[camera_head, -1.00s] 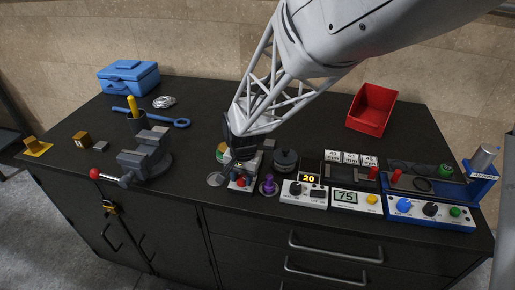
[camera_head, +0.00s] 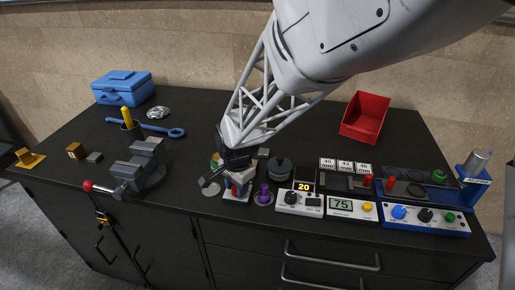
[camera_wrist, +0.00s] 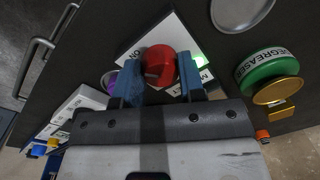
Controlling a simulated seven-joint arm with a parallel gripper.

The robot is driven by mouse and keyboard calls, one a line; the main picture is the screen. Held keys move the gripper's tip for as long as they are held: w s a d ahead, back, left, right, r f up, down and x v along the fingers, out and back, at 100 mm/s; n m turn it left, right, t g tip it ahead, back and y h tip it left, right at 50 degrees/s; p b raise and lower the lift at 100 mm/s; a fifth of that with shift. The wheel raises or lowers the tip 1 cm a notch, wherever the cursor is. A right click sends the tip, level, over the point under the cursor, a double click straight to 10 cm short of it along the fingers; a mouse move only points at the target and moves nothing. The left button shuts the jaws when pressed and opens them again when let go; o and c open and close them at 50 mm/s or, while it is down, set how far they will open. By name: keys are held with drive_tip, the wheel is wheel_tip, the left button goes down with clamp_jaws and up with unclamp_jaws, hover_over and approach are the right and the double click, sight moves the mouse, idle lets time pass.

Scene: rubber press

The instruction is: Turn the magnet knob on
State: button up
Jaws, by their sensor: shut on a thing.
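The magnet knob is a round red knob (camera_wrist: 160,64) on a white labelled panel (camera_wrist: 136,42), between my blue fingertips in the wrist view. My gripper (camera_wrist: 161,78) is shut on it from both sides. A green light (camera_wrist: 201,55) glows on the panel beside the right finger. Part of the lettering is hidden by the fingers; "ON" shows near the panel's left side. In the head view my gripper (camera_head: 238,176) is down at the small white magnet unit (camera_head: 232,198) near the front edge, mostly covering it.
A purple knob (camera_head: 264,195) and a control box reading 20 (camera_head: 299,202) stand close on the right. A green degreaser can (camera_wrist: 268,70) is close by in the wrist view. A grey vise (camera_head: 139,166) is at left, a red bin (camera_head: 365,118) at back right.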

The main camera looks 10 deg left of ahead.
drive_tip(key=o, duration=0.9)
drive_tip(key=shift+r, duration=0.15)
drive_tip(key=shift+s+d+r, duration=0.1)
drive_tip(key=shift+r, duration=1.8)
drive_tip(key=shift+d+r, duration=0.1)
drive_tip(key=shift+r, duration=1.75)
